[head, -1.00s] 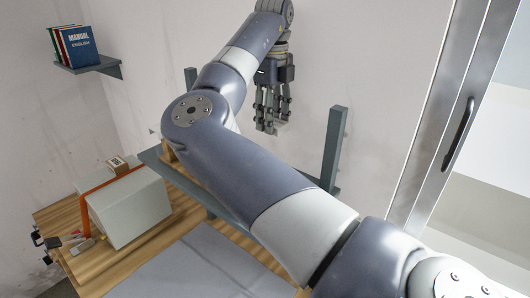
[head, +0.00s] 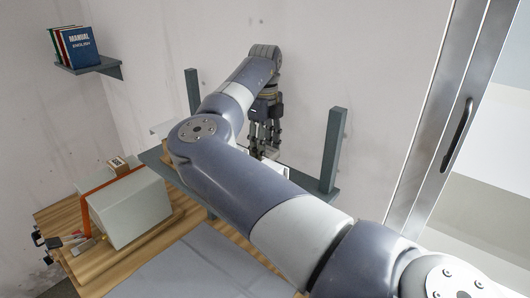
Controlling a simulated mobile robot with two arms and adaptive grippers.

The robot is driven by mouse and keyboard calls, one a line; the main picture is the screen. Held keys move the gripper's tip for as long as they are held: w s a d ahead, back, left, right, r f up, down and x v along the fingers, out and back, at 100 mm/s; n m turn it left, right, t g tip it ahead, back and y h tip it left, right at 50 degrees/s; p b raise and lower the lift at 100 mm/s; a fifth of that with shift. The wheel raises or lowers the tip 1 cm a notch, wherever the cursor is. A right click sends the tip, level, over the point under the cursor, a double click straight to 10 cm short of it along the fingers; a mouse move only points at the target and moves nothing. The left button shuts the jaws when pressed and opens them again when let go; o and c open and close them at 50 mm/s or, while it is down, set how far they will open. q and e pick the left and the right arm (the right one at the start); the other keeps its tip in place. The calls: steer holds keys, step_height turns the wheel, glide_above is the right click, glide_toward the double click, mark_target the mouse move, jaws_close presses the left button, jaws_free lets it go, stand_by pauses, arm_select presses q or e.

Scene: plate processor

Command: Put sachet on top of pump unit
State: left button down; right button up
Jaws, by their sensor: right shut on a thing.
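My right gripper (head: 264,138) reaches over the grey shelf by the back wall, fingers pointing down. It is shut on a small pale thing, likely the sachet, which is mostly hidden by the fingers and arm. Pale surfaces show just below the fingertips and left of my elbow, above the shelf. They may belong to the pump unit, but my arm covers most of that spot and I cannot tell. I cannot tell whether the held thing touches anything. My left gripper is not in view.
The grey shelf (head: 322,197) has upright posts, one (head: 335,150) right of the gripper. Books (head: 78,48) sit on a wall shelf at upper left.

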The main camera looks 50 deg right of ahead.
steer(key=shift+f, duration=1.1)
steer(key=shift+f, duration=0.15)
steer(key=o, duration=0.8)
